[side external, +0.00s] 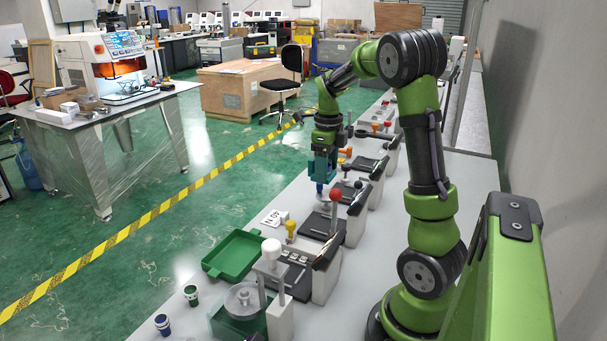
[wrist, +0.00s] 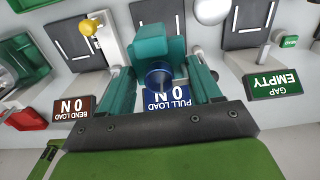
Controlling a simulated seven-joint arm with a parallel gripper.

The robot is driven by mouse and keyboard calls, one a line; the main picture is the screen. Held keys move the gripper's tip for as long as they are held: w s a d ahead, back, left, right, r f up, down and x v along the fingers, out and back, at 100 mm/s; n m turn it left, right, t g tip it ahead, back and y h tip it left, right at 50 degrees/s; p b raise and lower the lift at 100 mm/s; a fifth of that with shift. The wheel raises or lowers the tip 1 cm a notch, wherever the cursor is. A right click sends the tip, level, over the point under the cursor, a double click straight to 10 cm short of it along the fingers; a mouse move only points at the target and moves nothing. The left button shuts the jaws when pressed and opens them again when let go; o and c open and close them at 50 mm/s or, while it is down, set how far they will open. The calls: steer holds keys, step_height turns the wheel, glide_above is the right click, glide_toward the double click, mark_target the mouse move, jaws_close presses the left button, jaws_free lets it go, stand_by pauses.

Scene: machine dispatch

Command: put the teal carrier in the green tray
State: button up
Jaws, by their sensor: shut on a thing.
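My gripper (side external: 322,168) hangs over the row of stations in the side view, with its fingers pointing down. In the wrist view my gripper (wrist: 160,78) is shut on the teal carrier (wrist: 158,42), a blocky piece between the two teal fingers. A round, dark blue see-through part shows at the carrier's near side. In the side view the carrier is hard to tell from the teal fingers. The green tray (side external: 222,267) lies on the bench, left of and nearer the camera than my gripper, and looks empty.
Black station pads (side external: 322,226) line the bench, with a red-ball lever (side external: 336,196) and a yellow knob (side external: 291,227) standing up near the path. A white-capped post (side external: 271,250) stands beside the tray. Signs (wrist: 273,84) stand below the gripper. Two small cups (side external: 191,294) sit near the bench's front edge.

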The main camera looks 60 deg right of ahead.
steer(key=s+a+n, duration=0.1)
steer(key=a+n, duration=1.7)
steer(key=a, duration=0.4)
steer(key=f, duration=1)
steer(key=shift+d+f, duration=0.1)
steer(key=shift+d, duration=0.1)
steer(key=shift+w+f, duration=0.2)
steer(key=shift+f, duration=0.1)
glide_above(240, 255)
steer(key=shift+s+d+f, duration=0.1)
steer(key=shift+f, duration=2.45)
